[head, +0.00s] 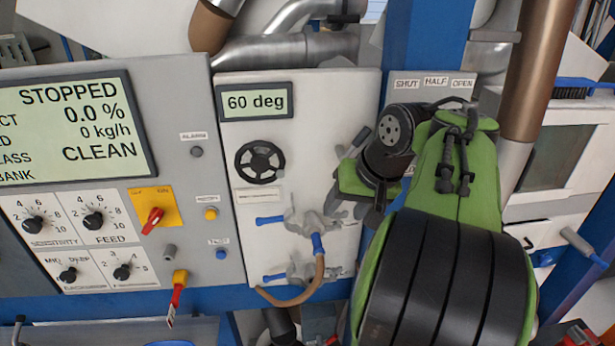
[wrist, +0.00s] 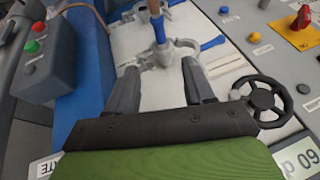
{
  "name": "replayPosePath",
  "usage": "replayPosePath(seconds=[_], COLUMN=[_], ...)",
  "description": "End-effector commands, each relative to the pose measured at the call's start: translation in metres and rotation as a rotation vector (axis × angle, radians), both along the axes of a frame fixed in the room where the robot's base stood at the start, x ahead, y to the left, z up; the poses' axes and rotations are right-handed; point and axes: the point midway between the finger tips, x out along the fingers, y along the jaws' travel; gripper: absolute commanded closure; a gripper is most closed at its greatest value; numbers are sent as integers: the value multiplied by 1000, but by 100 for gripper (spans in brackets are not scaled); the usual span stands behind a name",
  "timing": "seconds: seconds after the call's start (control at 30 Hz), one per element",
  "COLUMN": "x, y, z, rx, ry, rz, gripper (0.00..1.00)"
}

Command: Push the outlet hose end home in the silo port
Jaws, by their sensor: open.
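The outlet hose (head: 295,300) is tan with a blue end (head: 317,243). That end is at the upper grey clamp fitting (head: 312,222) on the pale panel. A second grey fitting (head: 302,270) is below it. No label tells me which is the silo port. The blue hose end also shows in the wrist view (wrist: 159,30), against the grey fitting (wrist: 168,53); I cannot tell how deep it sits. My gripper (wrist: 160,76) is open and empty, its fingers apart and pointing toward the fitting. In the head view my arm hides part of the gripper.
Blue levers (head: 270,219) stick out left of the fittings. A black handwheel (head: 260,162) and a 60 deg display (head: 256,101) are above. A control panel (head: 175,105) is at left. A blue post (wrist: 85,70) and a grey button box (wrist: 48,60) flank the panel in the wrist view.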

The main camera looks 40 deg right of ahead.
Motion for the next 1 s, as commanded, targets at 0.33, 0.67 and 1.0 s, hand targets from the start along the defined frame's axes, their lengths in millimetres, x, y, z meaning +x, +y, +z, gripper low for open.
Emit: replayPosePath(seconds=[0.33,0.67,1.0], x=[22,55,69], y=[-2,-3,-4], z=[-55,-119,-143], rx=[3,3,0], ry=[5,5,2], rz=[-2,-1,-2], gripper=[48,48,48])
